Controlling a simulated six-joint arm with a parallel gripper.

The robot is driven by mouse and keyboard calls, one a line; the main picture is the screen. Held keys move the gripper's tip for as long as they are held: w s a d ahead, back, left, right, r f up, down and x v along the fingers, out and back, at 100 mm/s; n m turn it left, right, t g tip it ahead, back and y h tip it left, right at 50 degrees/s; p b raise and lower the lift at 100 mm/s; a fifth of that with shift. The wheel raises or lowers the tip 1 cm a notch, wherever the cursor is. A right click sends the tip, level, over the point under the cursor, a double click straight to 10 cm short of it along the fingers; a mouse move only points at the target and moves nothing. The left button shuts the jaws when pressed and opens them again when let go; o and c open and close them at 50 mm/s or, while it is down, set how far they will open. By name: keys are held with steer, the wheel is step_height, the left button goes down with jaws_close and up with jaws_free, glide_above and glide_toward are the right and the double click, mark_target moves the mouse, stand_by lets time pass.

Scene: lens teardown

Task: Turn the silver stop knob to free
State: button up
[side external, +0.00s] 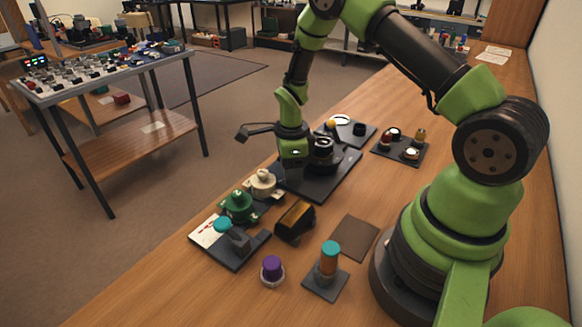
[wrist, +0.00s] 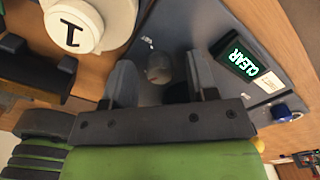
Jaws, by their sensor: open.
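The silver stop knob (wrist: 157,68) is a small grey knob on a dark grey plate (wrist: 185,22) in the wrist view. My gripper (wrist: 160,80) is open, with one finger on each side of the knob and the knob's visible part between them. I cannot tell whether either finger touches it. A small screen (wrist: 238,62) beside the right finger reads CLEAR in green. In the side view my gripper (side external: 294,160) is low over the black base plate (side external: 318,185), in front of a dark lens barrel (side external: 322,150). The knob is hidden there.
A cream part (side external: 262,182) and a green part (side external: 238,205) stand left of the base plate. An amber-black block (side external: 295,220), a purple-capped piece (side external: 272,268) and a teal-orange cylinder (side external: 329,260) stand nearer. A tray (side external: 383,150) of small parts lies right. A brown mat (side external: 355,238) is bare.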

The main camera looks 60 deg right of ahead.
steer(key=shift+c, duration=0.3)
steer(key=c, duration=0.9)
steer(key=shift+n, duration=3)
steer(key=shift+o, duration=0.2)
steer(key=o, duration=0.9)
